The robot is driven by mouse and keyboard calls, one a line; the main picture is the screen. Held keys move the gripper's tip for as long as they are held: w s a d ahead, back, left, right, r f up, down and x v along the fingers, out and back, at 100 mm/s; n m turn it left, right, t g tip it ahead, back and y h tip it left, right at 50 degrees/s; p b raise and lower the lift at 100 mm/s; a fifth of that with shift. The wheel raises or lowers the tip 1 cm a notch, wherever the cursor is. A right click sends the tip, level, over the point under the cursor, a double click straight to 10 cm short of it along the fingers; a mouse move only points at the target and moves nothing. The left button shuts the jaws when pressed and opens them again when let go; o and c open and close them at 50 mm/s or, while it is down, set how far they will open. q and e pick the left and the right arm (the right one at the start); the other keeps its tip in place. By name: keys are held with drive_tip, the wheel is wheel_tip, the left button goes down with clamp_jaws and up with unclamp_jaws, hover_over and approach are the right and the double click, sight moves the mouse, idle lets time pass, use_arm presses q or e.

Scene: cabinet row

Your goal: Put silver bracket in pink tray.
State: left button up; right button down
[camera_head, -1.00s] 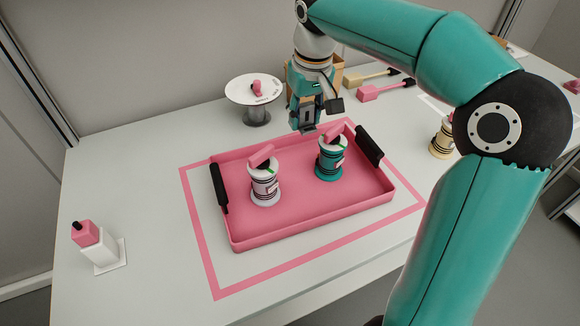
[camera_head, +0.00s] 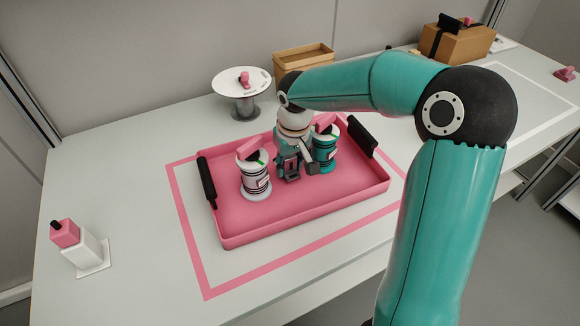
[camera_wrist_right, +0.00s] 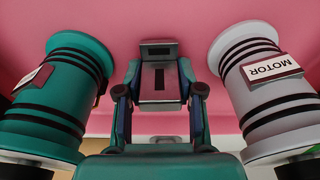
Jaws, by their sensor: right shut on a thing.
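The pink tray (camera_head: 255,228) lies on the table inside a pink taped outline, with black handles at both ends. My right gripper (camera_head: 290,170) points down over the tray, between a white canister (camera_head: 256,180) and a teal canister (camera_head: 324,152) that stand in it. In the right wrist view it is shut on the silver bracket (camera_wrist_right: 158,82), a small grey slotted piece between the fingertips. The pink tray floor (camera_wrist_right: 150,28) is beyond the bracket; I cannot tell whether they touch. My left gripper is not in view.
The teal canister (camera_wrist_right: 62,95) and white canister (camera_wrist_right: 255,80) flank the gripper closely. A white round stand (camera_head: 241,82) and an open tan box (camera_head: 305,60) are behind the tray. A white block with a pink top (camera_head: 80,250) stands at the left. Table between is clear.

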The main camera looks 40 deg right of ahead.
sight(292, 176)
drive_tip(key=shift+f, duration=0.3)
drive_tip(key=shift+f, duration=0.15)
drive_tip(key=c, duration=0.7)
unclamp_jaws()
drive_tip(key=shift+r, duration=0.4)
drive_tip(key=r, duration=0.3)
drive_tip(key=s+r+p, duration=0.1)
drive_tip(key=r, duration=0.3)
drive_tip(key=r+p, duration=0.1)
drive_tip(key=r, duration=0.3)
drive_tip(key=shift+s+a+r, duration=0.25)
drive_tip(key=shift+s+a, duration=0.05)
drive_tip(key=shift+s, duration=0.05)
